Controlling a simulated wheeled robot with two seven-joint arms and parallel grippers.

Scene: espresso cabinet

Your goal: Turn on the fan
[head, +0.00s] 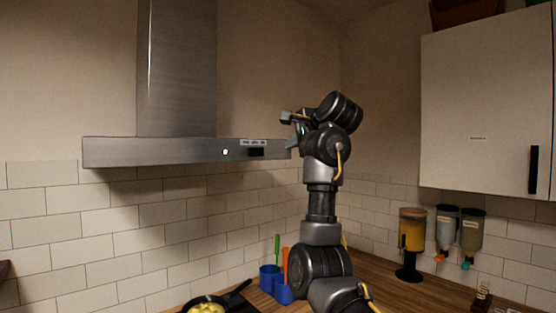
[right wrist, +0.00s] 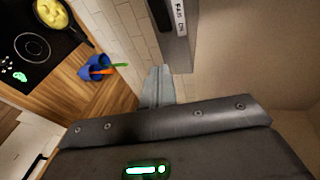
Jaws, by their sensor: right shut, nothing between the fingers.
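The steel range hood (head: 185,150) hangs on the tiled wall in the head view. Its front edge has a green-lit button (head: 225,152), a dark panel (head: 256,152) and a small label above them. My right gripper (head: 290,143) is shut and empty, raised at the right end of the hood. In the right wrist view the hood's end (right wrist: 175,35) with the printed label shows at the top, and the shut fingers (right wrist: 158,84) point toward it. Whether the fingers touch the hood I cannot tell. My left gripper is out of view.
Below the hood, a pan with yellow food (head: 207,306) sits on the cooktop. Blue cups (head: 270,277) with green and orange utensils stand beside it. A white wall cabinet (head: 485,105) and dispensers (head: 412,235) are at the right.

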